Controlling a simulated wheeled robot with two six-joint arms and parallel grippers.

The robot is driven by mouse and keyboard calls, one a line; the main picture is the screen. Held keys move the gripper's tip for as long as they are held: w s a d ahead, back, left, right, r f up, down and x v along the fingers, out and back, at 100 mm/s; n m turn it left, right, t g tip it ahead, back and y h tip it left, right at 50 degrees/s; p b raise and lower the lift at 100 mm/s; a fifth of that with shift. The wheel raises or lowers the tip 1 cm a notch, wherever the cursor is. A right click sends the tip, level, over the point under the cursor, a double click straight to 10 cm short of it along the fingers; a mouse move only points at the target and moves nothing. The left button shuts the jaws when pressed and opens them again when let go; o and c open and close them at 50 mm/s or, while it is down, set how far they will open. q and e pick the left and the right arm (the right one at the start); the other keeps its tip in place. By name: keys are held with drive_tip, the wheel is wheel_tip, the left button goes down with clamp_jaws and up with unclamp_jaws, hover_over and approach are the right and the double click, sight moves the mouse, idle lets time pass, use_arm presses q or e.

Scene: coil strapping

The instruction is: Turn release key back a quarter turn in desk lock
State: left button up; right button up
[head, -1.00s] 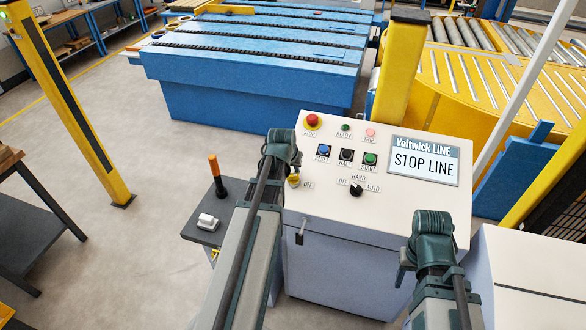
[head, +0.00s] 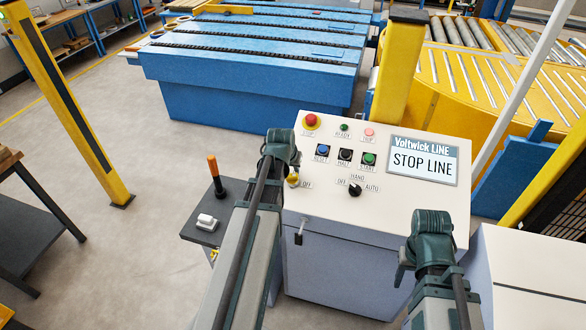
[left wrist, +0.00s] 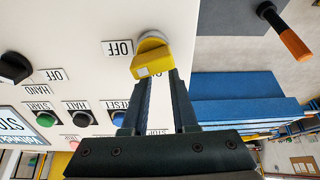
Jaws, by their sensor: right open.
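The yellow release key (head: 292,178) sits in the lock on the sloping desk panel (head: 330,212), beside an OFF label. In the left wrist view the key (left wrist: 151,58) is large, its grip slightly tilted. My left gripper (left wrist: 162,76) is right at the key, its two dark fingers apart with a gap between them. The fingertips meet the key's lower edge; whether they press on it I cannot tell. In the head view my left wrist partly hides this area. My right gripper (head: 402,268) is open and empty, low before the desk's right part.
The black HAND/OFF/AUTO selector (head: 355,188) and the blue RESET button (head: 322,150) are close to the key. A STOP LINE screen (head: 423,161) is at right. An orange-handled lever (head: 215,175) stands on a side shelf at left. A small metal fitting (head: 299,232) hangs on the desk front.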

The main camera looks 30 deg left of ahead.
sight(289, 174)
use_arm(q)
drive_tip(key=shift+s+d+r+g+p, duration=0.15)
drive_tip(key=shift+s+g+p, duration=0.55)
drive_tip(key=shift+s+p, duration=0.55)
drive_tip(key=shift+o, duration=0.4)
drive_tip(key=s+r, duration=0.1)
drive_tip(key=s+r+p, duration=0.1)
drive_tip(key=s+r, duration=0.1)
drive_tip(key=shift+s+d, duration=0.15)
drive_tip(key=shift+d, duration=0.2)
drive_tip(key=shift+w+r+p, duration=0.15)
drive_tip(key=shift+w+p, duration=0.1)
drive_tip(key=shift+p, duration=0.1)
drive_tip(key=shift+w+a, duration=0.1)
drive_tip(key=shift+w, duration=0.35)
drive_tip(key=shift+w+r+p, duration=0.1)
drive_tip(key=shift+p, duration=0.3)
drive_tip(key=shift+s+r+p, duration=0.3)
drive_tip(key=shift+s+r, duration=0.05)
drive_tip(key=shift+r, duration=0.2)
drive_tip(key=shift+w+f, duration=0.2)
drive_tip(key=shift+w, duration=0.1)
use_arm(e)
wheel_tip(289, 174, up, 6)
drive_tip(key=shift+s+a+f, duration=0.15)
drive_tip(key=shift+f, duration=0.05)
use_arm(q)
drive_tip(key=shift+s+r, duration=0.1)
